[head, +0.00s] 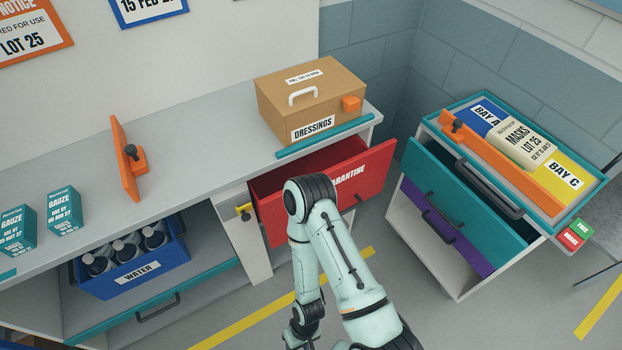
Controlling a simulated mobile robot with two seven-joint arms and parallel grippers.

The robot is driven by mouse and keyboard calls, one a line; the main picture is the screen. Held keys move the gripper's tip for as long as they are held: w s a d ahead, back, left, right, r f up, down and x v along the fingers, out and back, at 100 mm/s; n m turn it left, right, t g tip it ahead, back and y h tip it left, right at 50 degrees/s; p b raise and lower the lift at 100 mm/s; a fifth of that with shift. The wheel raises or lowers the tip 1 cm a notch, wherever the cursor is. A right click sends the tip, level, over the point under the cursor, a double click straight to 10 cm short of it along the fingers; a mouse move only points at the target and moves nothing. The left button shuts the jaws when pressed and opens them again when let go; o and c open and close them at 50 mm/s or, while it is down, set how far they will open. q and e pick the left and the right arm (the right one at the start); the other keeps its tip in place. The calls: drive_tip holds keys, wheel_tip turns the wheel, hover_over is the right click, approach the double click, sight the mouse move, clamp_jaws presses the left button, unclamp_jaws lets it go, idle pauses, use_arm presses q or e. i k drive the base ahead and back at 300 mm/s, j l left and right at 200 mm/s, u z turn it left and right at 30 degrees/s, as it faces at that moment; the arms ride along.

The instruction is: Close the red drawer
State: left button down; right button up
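The red drawer (374,180) is under the right end of the grey counter and is pulled out, with its open top showing. Its front carries a white label, partly hidden, ending in "RANTINE". A dark handle shows at the lower right of the front. The visible part of the inside looks empty. One of my pale green arms, apparently the right, rises from the bottom edge and covers the left part of the drawer front. Its forearm bends back down, and its gripper is cut off below the picture. My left gripper is not in view.
A dressings box (311,97) stands on the counter above the drawer. A cart (443,262) with teal and purple drawers stands to the right, close to the red drawer. A blue water crate (130,280) sits on the lower left shelf. Grey floor is clear between counter and cart.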

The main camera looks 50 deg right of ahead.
sight(358, 172)
drive_tip(key=z, duration=1.95)
